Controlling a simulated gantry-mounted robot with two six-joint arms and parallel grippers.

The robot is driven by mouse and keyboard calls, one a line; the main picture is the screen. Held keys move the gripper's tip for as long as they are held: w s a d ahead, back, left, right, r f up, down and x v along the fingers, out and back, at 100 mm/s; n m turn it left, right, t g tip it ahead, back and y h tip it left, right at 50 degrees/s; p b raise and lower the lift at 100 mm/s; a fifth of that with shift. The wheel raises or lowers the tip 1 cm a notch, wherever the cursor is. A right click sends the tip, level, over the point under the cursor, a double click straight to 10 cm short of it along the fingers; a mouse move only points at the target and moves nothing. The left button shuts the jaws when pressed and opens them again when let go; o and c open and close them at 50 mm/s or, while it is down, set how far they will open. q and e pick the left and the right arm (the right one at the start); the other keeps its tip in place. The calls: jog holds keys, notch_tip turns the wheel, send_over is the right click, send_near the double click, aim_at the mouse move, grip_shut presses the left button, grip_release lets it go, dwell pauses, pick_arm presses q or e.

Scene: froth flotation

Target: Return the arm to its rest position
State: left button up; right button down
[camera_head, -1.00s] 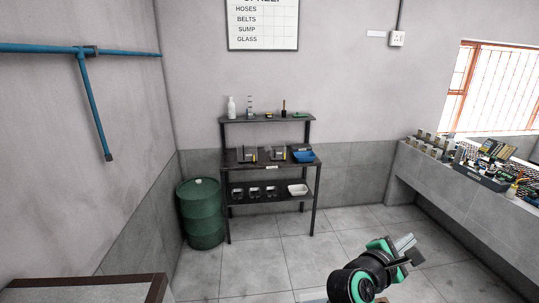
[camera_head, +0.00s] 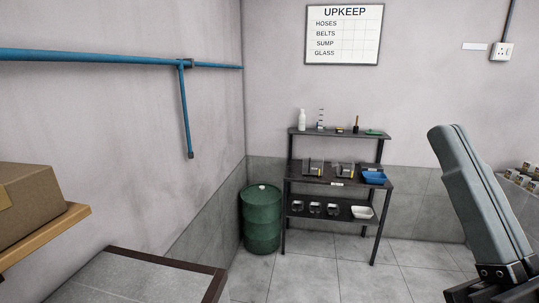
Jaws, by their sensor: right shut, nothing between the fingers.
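My right gripper (camera_head: 449,134) is large and close at the right edge of the head view, its long grey fingers pointing up and slightly left. The fingers lie together with nothing between them. Their dark mounting is at the bottom right corner. The rest of my right arm is out of the picture. My left gripper is not in view.
A metal shelf rack (camera_head: 305,182) with bottles, trays and small devices stands at the back wall, beside a green drum (camera_head: 261,222). A cardboard box (camera_head: 32,200) sits on a wooden shelf (camera_head: 62,226) at left, above a dark-edged grey surface (camera_head: 125,280). Floor (camera_head: 335,270) is clear before the rack.

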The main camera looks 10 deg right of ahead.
pick_arm(q)
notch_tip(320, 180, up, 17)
jog(key=p, duration=1.5)
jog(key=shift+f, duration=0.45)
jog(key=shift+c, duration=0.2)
